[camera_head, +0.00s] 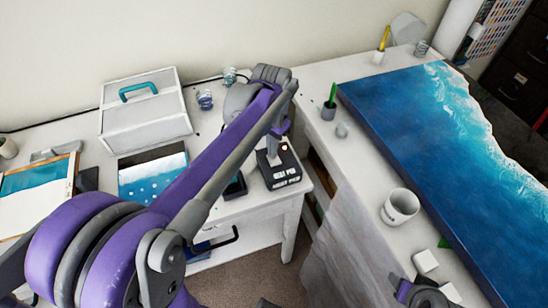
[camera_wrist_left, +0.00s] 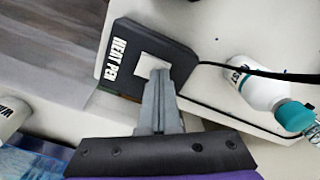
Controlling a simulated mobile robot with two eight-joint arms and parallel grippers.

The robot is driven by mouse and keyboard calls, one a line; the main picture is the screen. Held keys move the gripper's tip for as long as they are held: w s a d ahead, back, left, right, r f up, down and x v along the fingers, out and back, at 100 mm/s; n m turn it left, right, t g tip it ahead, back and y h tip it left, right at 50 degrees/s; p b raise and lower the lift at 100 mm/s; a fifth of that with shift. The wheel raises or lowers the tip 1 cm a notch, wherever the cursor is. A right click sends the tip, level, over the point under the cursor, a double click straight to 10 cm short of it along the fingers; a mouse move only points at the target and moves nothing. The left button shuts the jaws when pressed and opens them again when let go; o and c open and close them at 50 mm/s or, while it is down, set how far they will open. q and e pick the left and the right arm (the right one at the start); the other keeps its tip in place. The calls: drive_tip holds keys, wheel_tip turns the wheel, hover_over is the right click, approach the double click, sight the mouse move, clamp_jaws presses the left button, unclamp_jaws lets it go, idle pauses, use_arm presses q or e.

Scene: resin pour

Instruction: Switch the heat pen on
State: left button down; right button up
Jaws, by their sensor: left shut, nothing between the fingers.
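The heat pen unit (camera_head: 283,178) is a black box with white lettering on its front, on the right end of the white desk. In the left wrist view its black top (camera_wrist_left: 122,68) carries "HEAT PEN" lettering and a white square patch (camera_wrist_left: 150,65). My left gripper (camera_head: 271,152) is shut and empty, pointing down over the box. In the left wrist view its fingertips (camera_wrist_left: 160,74) overlap the white patch; I cannot tell whether they touch it. The fingers partly hide the patch. Part of my right arm (camera_head: 420,293) shows at the bottom right; its fingers are not clear.
A white case (camera_head: 146,115) stands behind left.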

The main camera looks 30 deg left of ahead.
use_arm(q)
wheel_tip(320, 180, up, 7)
drive_tip(key=p, duration=0.3)
drive_tip(key=shift+w+p, duration=0.1)
drive_tip(key=shift+p, duration=0.2)
use_arm(e)
drive_tip(key=r, duration=0.1)
drive_tip(key=w+r, duration=0.1)
drive_tip(key=r, duration=0.1)
drive_tip(key=w+r, duration=0.1)
drive_tip(key=r, duration=0.1)
drive_tip(key=shift+w+r, duration=0.1)
drive_tip(key=shift+w, duration=0.05)
use_arm(q)
drive_tip(key=shift+s+d, duration=0.2)
drive_tip(key=shift+s, duration=0.15)
drive_tip(key=s+d+f+n+t, duration=0.1)
drive_tip(key=s+d+f+t, duration=0.2)
drive_tip(key=s, duration=0.3)
drive_tip(key=s+d+f+n+t, duration=0.1)
drive_tip(key=s+d+f+t, duration=0.2)
drive_tip(key=s, duration=0.3)
drive_tip(key=shift+s+d+f, duration=0.2)
drive_tip(key=shift+s+f, duration=0.15)
drive_tip(key=shift+f, duration=0.3)
